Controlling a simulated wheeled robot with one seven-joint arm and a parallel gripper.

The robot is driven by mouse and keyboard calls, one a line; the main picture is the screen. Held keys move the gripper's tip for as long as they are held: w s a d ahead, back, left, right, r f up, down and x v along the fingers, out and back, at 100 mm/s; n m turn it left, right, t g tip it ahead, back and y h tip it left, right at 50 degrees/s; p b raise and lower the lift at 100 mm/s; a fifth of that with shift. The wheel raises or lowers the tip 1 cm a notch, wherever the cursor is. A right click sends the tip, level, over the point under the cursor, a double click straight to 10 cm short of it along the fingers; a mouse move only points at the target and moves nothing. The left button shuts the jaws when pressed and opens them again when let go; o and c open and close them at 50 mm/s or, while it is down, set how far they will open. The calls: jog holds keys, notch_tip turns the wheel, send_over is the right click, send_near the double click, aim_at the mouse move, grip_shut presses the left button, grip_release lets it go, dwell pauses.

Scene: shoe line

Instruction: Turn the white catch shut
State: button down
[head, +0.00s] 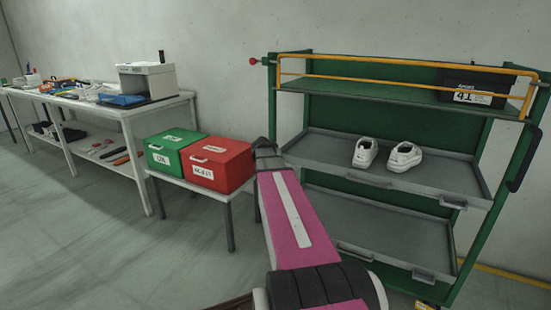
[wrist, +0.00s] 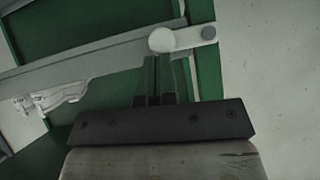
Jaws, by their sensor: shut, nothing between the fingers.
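The white catch (wrist: 187,38) shows in the wrist view as a short bar with a round knob at its left end and a small pivot dot at its right end. It lies nearly level across the green post (wrist: 205,75), its knob over the end of a grey tray edge (wrist: 110,62). My gripper (wrist: 160,62) is shut and empty, its fingertips just below the knob; I cannot tell whether they touch it. In the head view my arm hides the catch and the fingers.
The green rack has a yellow rail (head: 400,60), a black box (head: 475,87) on top and white shoes (head: 404,156) on its middle tray (head: 320,145). Left of my arm, a green box (head: 165,160) and a red box (head: 228,160) stand on a low table. A workbench (head: 125,110) stands further left.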

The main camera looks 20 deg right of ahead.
jog(key=d+r+v, duration=0.1)
jog(key=r+v, duration=0.1)
jog(key=v, duration=1)
jog(key=shift+d+r, duration=0.15)
jog(key=shift+r, duration=0.1)
jog(key=shift+s, duration=0.1)
jog(key=s+a+f+n+g+y, duration=0.2)
jog(key=s+a+f, duration=0.4)
jog(key=f, duration=0.3)
jog(key=s+a+f+n+g+y, duration=0.2)
jog(key=s+a+f+n+y, duration=0.1)
jog(key=s+a+f+n, duration=0.2)
jog(key=s+a+f+n+g+y, duration=0.3)
jog(key=s+a+f, duration=0.5)
jog(key=a+f, duration=0.4)
notch_tip(320, 180, down, 3)
jog(key=shift+s+f+n, duration=0.1)
jog(key=shift+s+n, duration=0.1)
jog(key=shift+n, duration=0.2)
